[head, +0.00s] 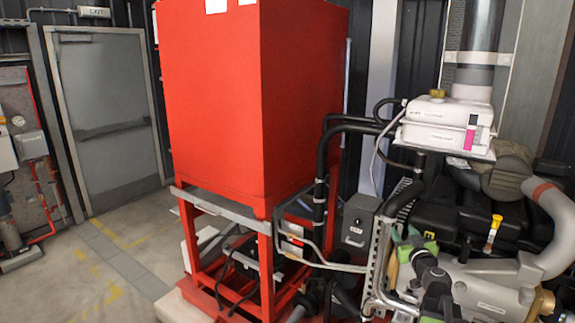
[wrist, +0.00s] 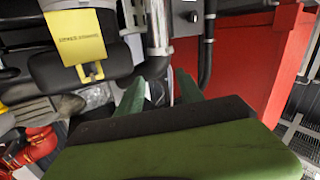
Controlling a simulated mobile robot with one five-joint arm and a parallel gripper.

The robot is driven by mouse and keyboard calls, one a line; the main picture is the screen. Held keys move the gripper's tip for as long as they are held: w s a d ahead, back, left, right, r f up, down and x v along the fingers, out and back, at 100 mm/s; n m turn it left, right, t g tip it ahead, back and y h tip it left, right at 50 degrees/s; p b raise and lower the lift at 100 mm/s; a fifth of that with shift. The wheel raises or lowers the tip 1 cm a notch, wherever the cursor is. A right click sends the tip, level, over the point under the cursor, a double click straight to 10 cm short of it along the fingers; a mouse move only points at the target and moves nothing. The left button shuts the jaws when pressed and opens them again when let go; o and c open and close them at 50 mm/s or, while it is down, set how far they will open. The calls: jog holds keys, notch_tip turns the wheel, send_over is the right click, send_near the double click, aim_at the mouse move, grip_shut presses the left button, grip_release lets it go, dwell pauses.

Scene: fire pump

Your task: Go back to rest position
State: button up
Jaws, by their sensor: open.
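My gripper (wrist: 160,84) shows in the wrist view with its two green fingers apart and nothing between them. Beyond the fingers are a metal pipe and hoses of the pump. In the head view, green and black parts of my arm (head: 430,270) show at the lower right, in front of the pump engine; the fingertips are hard to make out there. In the wrist view a yellow tag (wrist: 78,35) hangs at the upper left, and a red cabinet (wrist: 245,55) fills the right side.
The large red cabinet (head: 255,95) stands on a red frame left of the engine. A white tank (head: 445,125) sits above the engine. A grey door (head: 103,110) is at the back left. The floor (head: 110,265) before it is clear. Pipes and hoses crowd the lower right.

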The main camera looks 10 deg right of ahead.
jog(key=a+f+n+g+y, duration=0.2)
jog(key=a+f+n+y, duration=0.15)
jog(key=a, duration=0.75)
jog(key=s+a+f+n+g+y+b, duration=0.1)
jog(key=a+f+n+g+y, duration=0.3)
jog(key=a, duration=0.8)
jog(key=a+f+g+y, duration=0.1)
jog(key=a+f, duration=0.4)
jog(key=a, duration=0.6)
jog(key=s+a+f+g+h, duration=0.35)
jog(key=s+f+g, duration=0.25)
jog(key=s+f, duration=0.35)
jog(key=s+d+f+m+g+h, duration=0.2)
jog(key=s+d+m+g, duration=0.2)
jog(key=s+d+m, duration=0.3)
jog(key=shift+s+d+h, duration=0.35)
jog(key=shift+s+h, duration=0.05)
jog(key=shift+s, duration=0.6)
jog(key=shift+f+m, duration=0.1)
jog(key=shift+m, duration=0.15)
